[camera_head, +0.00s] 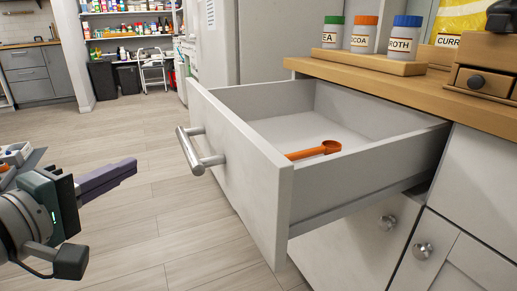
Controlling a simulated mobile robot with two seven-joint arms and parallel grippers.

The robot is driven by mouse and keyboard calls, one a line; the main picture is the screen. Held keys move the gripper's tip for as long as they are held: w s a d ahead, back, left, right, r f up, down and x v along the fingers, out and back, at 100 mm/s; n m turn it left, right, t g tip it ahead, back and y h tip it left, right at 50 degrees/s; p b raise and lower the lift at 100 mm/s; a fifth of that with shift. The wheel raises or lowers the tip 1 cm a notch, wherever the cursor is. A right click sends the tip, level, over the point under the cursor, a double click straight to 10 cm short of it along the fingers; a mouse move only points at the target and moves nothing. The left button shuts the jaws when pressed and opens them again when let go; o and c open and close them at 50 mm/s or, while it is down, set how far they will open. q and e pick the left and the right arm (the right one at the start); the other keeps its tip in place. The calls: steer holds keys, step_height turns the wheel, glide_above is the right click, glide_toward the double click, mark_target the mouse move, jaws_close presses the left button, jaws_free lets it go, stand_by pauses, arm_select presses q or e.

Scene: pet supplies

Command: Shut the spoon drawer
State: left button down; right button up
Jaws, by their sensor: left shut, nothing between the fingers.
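The white drawer (228,165) is pulled well out of the cabinet, its front facing left. A metal bar handle (196,152) is on its front. An orange spoon (314,151) lies inside on the drawer floor, near the front right wall. My left gripper (133,166) is at the lower left, shut and empty, its fingers pointing right toward the drawer front. It is left of the handle, apart from it. My right gripper is not in view.
The wooden counter (398,93) above the drawer holds labelled jars (362,35) on a wooden stand and a small wooden box (483,80). A round-knobbed cabinet door (350,240) is below. Shelves and bins stand far back.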

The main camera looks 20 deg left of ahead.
arm_select(q)
steer(key=w+d+f, duration=0.1)
steer(key=w+d, duration=0.1)
steer(key=w, duration=0.6)
steer(key=shift+f+b, duration=0.2)
steer(key=shift+b, duration=0.1)
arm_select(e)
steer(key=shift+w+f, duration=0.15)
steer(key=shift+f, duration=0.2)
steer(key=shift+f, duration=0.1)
